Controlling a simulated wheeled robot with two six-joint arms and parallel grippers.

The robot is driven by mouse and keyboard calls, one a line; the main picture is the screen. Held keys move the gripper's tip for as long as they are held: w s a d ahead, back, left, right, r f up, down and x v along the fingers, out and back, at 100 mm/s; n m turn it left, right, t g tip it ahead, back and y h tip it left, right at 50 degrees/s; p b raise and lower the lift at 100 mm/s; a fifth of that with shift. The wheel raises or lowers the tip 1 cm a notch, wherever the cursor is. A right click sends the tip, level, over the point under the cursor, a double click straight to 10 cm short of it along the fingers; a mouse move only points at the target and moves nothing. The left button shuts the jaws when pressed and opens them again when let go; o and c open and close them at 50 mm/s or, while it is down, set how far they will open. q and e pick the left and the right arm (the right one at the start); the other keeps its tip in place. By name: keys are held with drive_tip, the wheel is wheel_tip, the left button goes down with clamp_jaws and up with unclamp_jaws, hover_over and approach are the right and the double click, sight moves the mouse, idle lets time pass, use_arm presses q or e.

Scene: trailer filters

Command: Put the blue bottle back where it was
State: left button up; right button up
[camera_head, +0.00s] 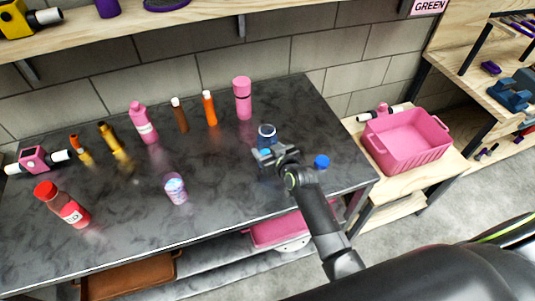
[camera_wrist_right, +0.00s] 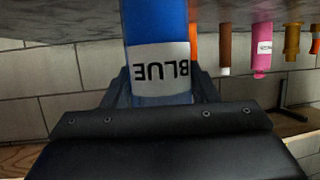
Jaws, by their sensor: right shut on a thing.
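The blue bottle (camera_wrist_right: 158,25) is between the fingers of my right gripper (camera_head: 272,155), which is shut on it. Its white label reads BLUE and shows upside down in the right wrist view. In the head view the bottle (camera_head: 267,131) shows behind the gripper, over the right part of the dark counter (camera_head: 225,148). The gripper hides its lower part, so I cannot tell whether its base touches the counter. My left gripper is not in view.
A small round blue thing (camera_head: 322,161) is right of the gripper. A pink bottle (camera_head: 242,98), an orange bottle (camera_head: 209,108) and a brown bottle (camera_head: 179,114) stand along the back. A patterned cup (camera_head: 174,188) stands nearer the front. A pink bin (camera_head: 408,140) is at right.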

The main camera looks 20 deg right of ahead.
drive_tip(key=shift+f, duration=1.15)
drive_tip(key=shift+f, duration=0.15)
drive_tip(key=o, duration=1.2)
drive_tip(key=shift+c, duration=0.2)
drive_tip(key=shift+r, duration=0.2)
drive_tip(key=shift+s, duration=0.25)
drive_tip(key=b+v, duration=0.1)
drive_tip(key=v, duration=1)
drive_tip(key=shift+s, duration=0.2)
